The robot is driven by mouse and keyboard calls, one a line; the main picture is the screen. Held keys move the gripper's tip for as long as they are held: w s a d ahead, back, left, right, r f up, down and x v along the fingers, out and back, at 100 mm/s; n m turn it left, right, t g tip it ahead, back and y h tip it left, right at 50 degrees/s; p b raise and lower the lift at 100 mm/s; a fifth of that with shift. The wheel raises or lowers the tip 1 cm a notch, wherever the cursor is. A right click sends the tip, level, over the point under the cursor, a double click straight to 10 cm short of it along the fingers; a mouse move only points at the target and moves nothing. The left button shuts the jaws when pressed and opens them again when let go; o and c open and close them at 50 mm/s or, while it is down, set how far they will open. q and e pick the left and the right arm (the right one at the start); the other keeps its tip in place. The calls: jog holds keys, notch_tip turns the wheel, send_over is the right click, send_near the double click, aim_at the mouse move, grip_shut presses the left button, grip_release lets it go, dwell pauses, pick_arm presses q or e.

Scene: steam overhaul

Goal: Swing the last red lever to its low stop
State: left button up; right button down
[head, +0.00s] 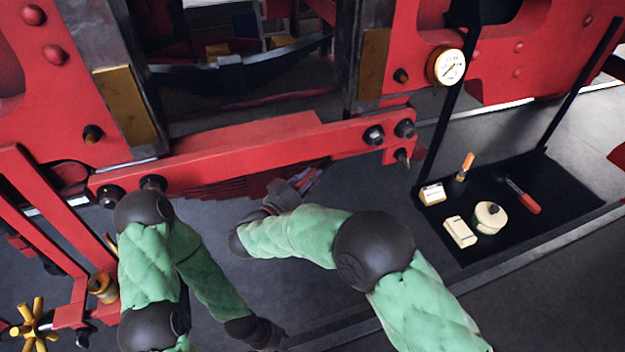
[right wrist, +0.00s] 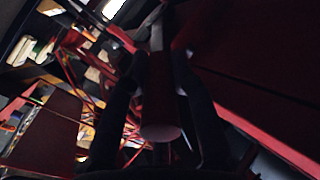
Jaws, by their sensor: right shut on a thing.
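In the right wrist view a dark red bar with a round end (right wrist: 161,131), seemingly the lever's grip, lies between the two dark fingers of my right gripper (right wrist: 165,95). The fingers are shut on it. In the head view my right gripper (head: 292,192) is below the long red beam (head: 250,148), and a little red shows at its tip. The rest of the lever and its pivot are hidden or too dark to make out. My left gripper (head: 264,335) is low in the head view, dark and away from the red frame; its fingers are unclear.
A black tray (head: 560,195) at the right holds a red-handled tool (head: 522,197), a round tin (head: 489,217), pale boxes (head: 460,232) and an orange-handled item (head: 466,165). A gauge (head: 446,66) is on the red frame. A yellow handwheel (head: 34,325) stands lower left.

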jog(key=shift+w+a+f+m+g+h, duration=0.3)
jog(key=shift+a+m+g+h, duration=0.1)
jog(key=shift+a+g+h, duration=0.15)
jog(key=c, duration=1.2)
grip_release()
jog(key=shift+o, duration=0.9)
jog(key=shift+w, duration=0.15)
jog(key=shift+r, duration=0.1)
jog(key=shift+d, duration=0.1)
